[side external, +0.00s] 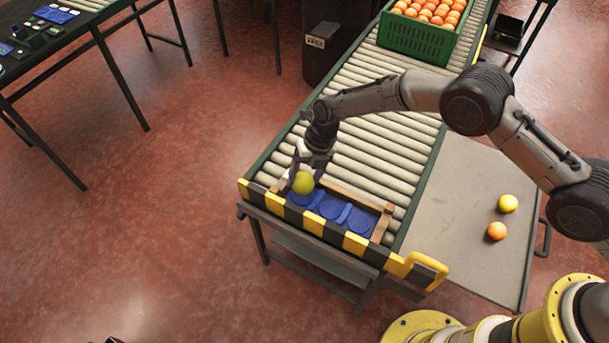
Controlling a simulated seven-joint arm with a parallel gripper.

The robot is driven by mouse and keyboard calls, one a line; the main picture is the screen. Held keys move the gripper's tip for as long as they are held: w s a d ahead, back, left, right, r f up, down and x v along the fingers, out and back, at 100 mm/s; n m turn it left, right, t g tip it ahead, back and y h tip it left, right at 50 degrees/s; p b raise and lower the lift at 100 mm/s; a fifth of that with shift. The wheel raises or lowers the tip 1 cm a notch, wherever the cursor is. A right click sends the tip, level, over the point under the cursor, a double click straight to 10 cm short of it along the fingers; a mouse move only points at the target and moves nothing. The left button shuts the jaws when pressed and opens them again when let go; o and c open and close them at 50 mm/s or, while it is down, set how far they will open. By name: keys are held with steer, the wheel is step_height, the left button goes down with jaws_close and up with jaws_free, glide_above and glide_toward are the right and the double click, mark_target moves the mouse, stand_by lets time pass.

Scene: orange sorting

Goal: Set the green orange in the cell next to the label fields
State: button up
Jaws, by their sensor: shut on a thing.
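The green orange (303,184) is yellow-green and sits between the fingers of my gripper (305,170), which points down and is shut on it. They are at the left end of a wooden tray (383,224) with blue round cells (331,207), at the near end of the conveyor. The orange overlaps the leftmost part of the tray in this view. I cannot tell whether it touches the tray or hangs above it. The cells to its right look empty. I cannot make out any label fields in the tray.
A yellow fruit (508,203) and an orange (497,231) lie on the grey side table (451,216). A green crate of oranges (417,40) stands farther up the roller conveyor (385,130). A black-and-yellow striped end stop (318,228) borders the tray's near side.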

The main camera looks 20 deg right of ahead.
steer(key=o, duration=1.4)
steer(key=shift+a+r+v, duration=0.1)
steer(key=shift+a+v, duration=0.25)
steer(key=shift+v, duration=1.1)
steer(key=shift+a+r+v, duration=0.1)
steer(key=shift+a+v, duration=0.25)
steer(key=shift+v, duration=1.1)
steer(key=shift+a+r+v, duration=0.1)
steer(key=shift+a+v, duration=0.25)
steer(key=shift+v, duration=1.1)
